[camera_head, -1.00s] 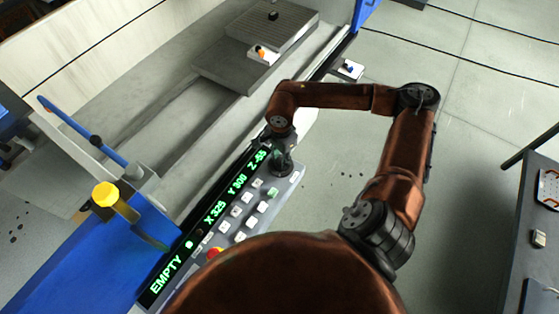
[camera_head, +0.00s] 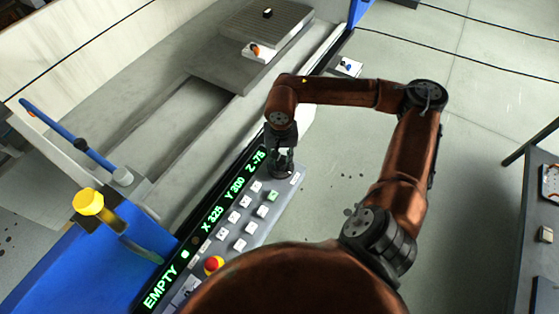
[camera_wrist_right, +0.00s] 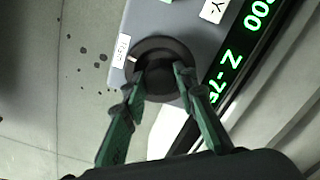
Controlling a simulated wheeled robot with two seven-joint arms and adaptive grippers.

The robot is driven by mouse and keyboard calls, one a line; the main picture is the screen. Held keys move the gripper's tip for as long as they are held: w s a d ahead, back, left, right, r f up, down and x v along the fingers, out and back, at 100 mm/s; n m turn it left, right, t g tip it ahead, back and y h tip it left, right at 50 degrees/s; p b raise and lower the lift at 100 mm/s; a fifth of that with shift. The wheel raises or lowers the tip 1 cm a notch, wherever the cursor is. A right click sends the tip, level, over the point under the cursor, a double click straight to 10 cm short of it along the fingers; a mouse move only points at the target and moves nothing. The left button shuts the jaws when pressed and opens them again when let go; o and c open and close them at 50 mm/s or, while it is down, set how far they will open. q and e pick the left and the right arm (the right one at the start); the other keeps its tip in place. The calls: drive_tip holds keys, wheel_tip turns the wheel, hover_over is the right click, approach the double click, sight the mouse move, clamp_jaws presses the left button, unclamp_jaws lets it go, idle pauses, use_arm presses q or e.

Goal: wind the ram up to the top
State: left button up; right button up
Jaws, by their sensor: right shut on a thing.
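A round black knob (camera_head: 281,173) sits at the far end of the grey control panel (camera_head: 266,222). My right gripper (camera_head: 282,160) is shut on this knob from above. In the right wrist view the two green-grey fingers (camera_wrist_right: 162,80) lie against the knob (camera_wrist_right: 160,52), which has a white mark on its left side. The panel's display (camera_head: 208,226) shows green text: EMPTY, X 325, Y 300 and Z -75. The Z figure also shows in the right wrist view, partly covered by a finger. I cannot make out the ram. My left gripper is out of view.
White buttons, a green button (camera_head: 273,196) and a red stop button (camera_head: 214,265) on a yellow base sit near the knob. A grey slotted plate (camera_head: 262,28) lies in the machine's trough. A dark table (camera_head: 534,235) stands at right. Clear floor lies between.

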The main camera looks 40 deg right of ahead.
sight(280, 162)
drive_tip(key=shift+w+d+n+b, duration=0.1)
drive_tip(key=shift+n+b, duration=0.25)
drive_tip(key=shift+n, duration=0.45)
drive_tip(key=shift+r, duration=0.1)
drive_tip(key=o, duration=1.2)
drive_tip(key=shift+c, duration=0.2)
wheel_tip(280, 162, up, 12)
